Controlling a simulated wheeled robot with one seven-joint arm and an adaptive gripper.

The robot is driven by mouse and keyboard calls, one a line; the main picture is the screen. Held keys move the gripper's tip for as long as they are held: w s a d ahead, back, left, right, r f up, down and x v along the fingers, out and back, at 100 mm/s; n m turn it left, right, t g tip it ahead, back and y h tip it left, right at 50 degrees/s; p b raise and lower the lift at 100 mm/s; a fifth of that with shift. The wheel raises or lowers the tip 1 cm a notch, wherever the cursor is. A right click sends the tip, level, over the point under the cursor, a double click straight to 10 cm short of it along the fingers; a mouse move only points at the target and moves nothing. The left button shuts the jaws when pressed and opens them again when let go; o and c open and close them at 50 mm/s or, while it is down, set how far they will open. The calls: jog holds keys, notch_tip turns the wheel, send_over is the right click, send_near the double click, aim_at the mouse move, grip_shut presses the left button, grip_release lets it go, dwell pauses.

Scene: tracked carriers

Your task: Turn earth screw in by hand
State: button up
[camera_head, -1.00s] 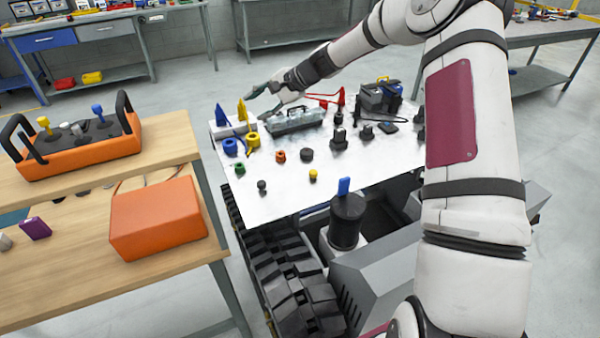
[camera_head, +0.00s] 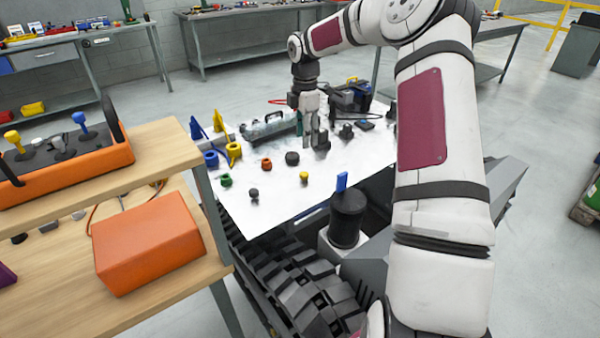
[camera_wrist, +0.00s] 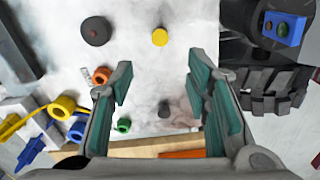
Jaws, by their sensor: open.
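No part in view is clearly marked as the earth screw. Small fittings stand on the white carrier top (camera_head: 283,208): a dark grey knob (camera_head: 253,193), a yellow knob (camera_head: 304,177), a black round cap (camera_head: 292,158), an orange ring (camera_head: 266,164) and a green ring (camera_head: 226,181). My gripper (camera_head: 310,138) points down over the back middle of this top. In the wrist view its teal-padded fingers (camera_wrist: 158,75) are open and empty. The dark grey knob (camera_wrist: 165,108) shows between the fingers, and the yellow knob (camera_wrist: 160,37) shows past their tips.
Blue ring (camera_head: 211,160) and yellow ring (camera_head: 233,150) stand at the top's left edge. A clear case (camera_head: 268,127) and dark tools (camera_head: 348,98) lie behind. A black post with a blue tab (camera_head: 347,215) rises in front. A wooden bench with an orange box (camera_head: 148,243) stands left.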

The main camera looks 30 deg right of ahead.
aim_at(304, 173)
notch_tip(304, 173, down, 13)
jog(key=shift+f, duration=0.2)
dwell(0.3)
grip_shut()
